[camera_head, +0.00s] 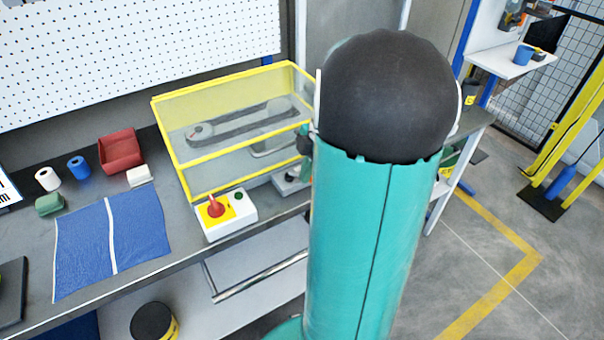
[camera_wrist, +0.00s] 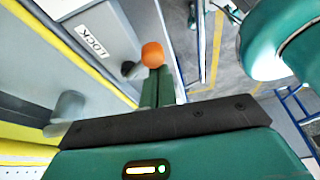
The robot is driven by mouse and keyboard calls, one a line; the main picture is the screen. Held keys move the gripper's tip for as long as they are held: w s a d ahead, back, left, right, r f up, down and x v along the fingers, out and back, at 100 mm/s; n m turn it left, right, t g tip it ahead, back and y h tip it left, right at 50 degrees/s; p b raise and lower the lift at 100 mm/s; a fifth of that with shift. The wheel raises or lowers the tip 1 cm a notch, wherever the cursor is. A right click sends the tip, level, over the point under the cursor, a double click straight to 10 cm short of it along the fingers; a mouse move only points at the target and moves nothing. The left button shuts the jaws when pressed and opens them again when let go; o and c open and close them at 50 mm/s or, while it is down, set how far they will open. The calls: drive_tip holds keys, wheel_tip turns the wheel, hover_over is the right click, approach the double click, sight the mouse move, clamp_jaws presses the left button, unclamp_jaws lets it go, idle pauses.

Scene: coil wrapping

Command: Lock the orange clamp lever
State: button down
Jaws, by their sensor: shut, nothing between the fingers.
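The orange ball knob of the clamp lever (camera_wrist: 153,54) shows in the wrist view, just beyond my fingertips. A grey panel beside it carries a "LOCK" label (camera_wrist: 90,41). My gripper (camera_wrist: 158,72) is shut and empty, with its green fingers together, pointing up the picture at the knob. The fingertips overlap the knob's lower edge in the picture; I cannot tell whether they touch it. Most of the lever's shaft is hidden. In the head view my arm hides the orange knob and most of my gripper.
A yellow-framed clear guard box (camera_head: 240,165) stands on the bench, left of my arm. A red emergency stop (camera_head: 215,208) sits in front of it. A blue cloth (camera_head: 142,232), red bin (camera_head: 121,150) and tape rolls (camera_head: 78,167) lie further left. Open floor shows at right.

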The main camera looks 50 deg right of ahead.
drive_tip(key=shift+w+d, duration=0.25)
drive_tip(key=shift+d, duration=0.6)
drive_tip(key=shift+w+d+n, duration=0.25)
drive_tip(key=shift+d+n, duration=0.2)
drive_tip(key=shift+n, duration=0.25)
drive_tip(key=shift+d, duration=0.1)
drive_tip(key=shift+w+d, duration=0.1)
drive_tip(key=shift+d, duration=0.1)
drive_tip(key=shift+a, duration=0.2)
